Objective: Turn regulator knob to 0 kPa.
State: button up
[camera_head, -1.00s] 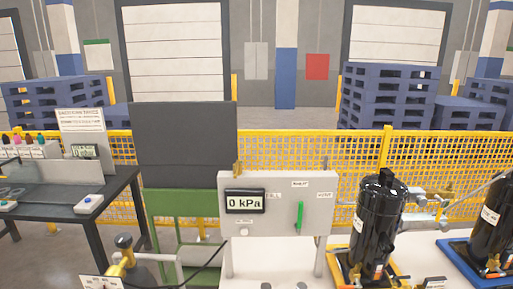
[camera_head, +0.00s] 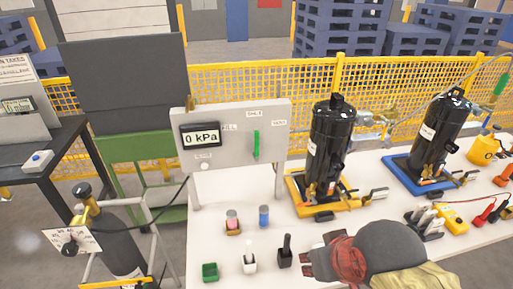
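The regulator is at the lower left, on a dark gas cylinder (camera_head: 122,258). Its white scale plate (camera_head: 88,239) faces me, with a black regulator knob (camera_head: 70,249) on it. The scale numbers are too small to read surely, and so is the knob's setting. A grey panel (camera_head: 228,152) behind the bench carries a display (camera_head: 201,135) reading 0 kPa and an upright green lever (camera_head: 256,145). My gripper (camera_head: 308,263) is low at the bottom centre, over the bench and well right of the knob. I cannot make out whether its fingers are open.
Two black compressors (camera_head: 331,150) (camera_head: 440,138) stand on the white bench (camera_head: 205,243). Small holders, including a green box (camera_head: 210,271), sit near its front. A black hose (camera_head: 150,222) arcs from the regulator toward the panel. A dark table (camera_head: 60,150) is at left.

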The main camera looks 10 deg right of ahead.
aim_at(71, 248)
jog(key=u, duration=1.65)
